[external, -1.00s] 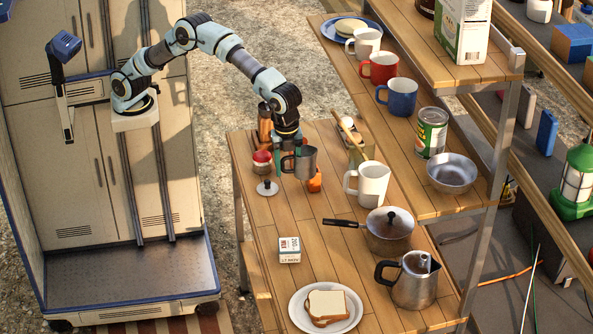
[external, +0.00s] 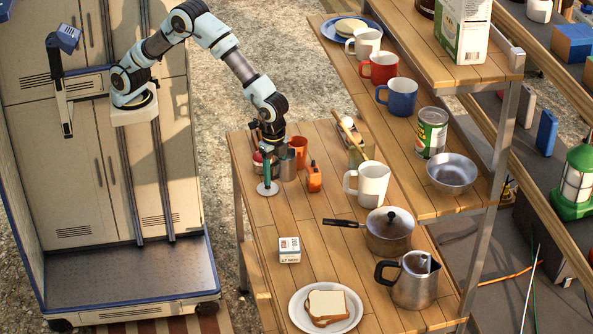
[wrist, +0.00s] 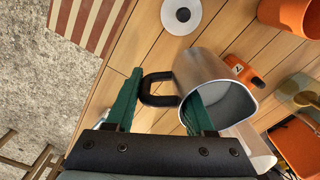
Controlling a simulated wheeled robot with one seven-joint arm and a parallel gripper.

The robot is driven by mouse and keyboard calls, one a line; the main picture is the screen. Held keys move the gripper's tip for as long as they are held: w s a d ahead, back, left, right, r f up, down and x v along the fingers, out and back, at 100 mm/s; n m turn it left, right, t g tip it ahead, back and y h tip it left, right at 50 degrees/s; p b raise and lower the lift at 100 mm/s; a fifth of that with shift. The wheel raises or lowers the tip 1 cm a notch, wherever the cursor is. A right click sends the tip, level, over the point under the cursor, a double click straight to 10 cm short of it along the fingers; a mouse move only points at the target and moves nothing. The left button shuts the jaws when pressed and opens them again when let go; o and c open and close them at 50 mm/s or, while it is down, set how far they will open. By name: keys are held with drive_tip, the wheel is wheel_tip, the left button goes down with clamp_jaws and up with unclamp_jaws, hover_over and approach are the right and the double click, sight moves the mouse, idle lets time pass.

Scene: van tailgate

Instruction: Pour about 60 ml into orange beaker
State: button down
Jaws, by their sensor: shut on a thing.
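My gripper (wrist: 160,95) has its green fingers shut on the metal jug (wrist: 208,78), with the black handle between them. In the external view the jug (external: 287,166) is low over the table, at the right of my gripper (external: 272,180). The wrist view looks down at its opening; I cannot tell whether it touches the table or how full it is. The orange beaker (external: 299,150) stands just behind and right of the jug, partly hidden by it. It also shows at the top right of the wrist view (wrist: 285,14).
A white lid (external: 267,189) lies beside my fingers. A small orange object (external: 314,178) stands right of the jug. A red-lidded jar (external: 258,158) is partly hidden by my gripper. A white mug (external: 372,185) and pot (external: 389,235) stand farther right.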

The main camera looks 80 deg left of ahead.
drive_tip(key=a+f+n, duration=0.1)
drive_tip(key=a, duration=0.1)
drive_tip(key=s+a+f+n, duration=0.1)
drive_tip(key=a, duration=0.1)
drive_tip(key=shift+s+f+n+p, duration=0.1)
drive_tip(key=shift+f+n+p, duration=0.2)
drive_tip(key=shift+a, duration=0.15)
drive_tip(key=shift+w+a+g+h+b, duration=0.3)
drive_tip(key=shift+w+g+h+b, duration=0.15)
drive_tip(key=shift+g+h+b, duration=0.3)
drive_tip(key=w+a+r+g+h, duration=0.3)
drive_tip(key=a+r+g+h, duration=0.1)
drive_tip(key=r+h, duration=0.1)
drive_tip(key=shift+w+r, duration=0.3)
drive_tip(key=shift+r, duration=0.2)
drive_tip(key=shift+r+g+h, duration=0.2)
drive_tip(key=shift+g+h, duration=0.15)
drive_tip(key=shift+g, duration=0.1)
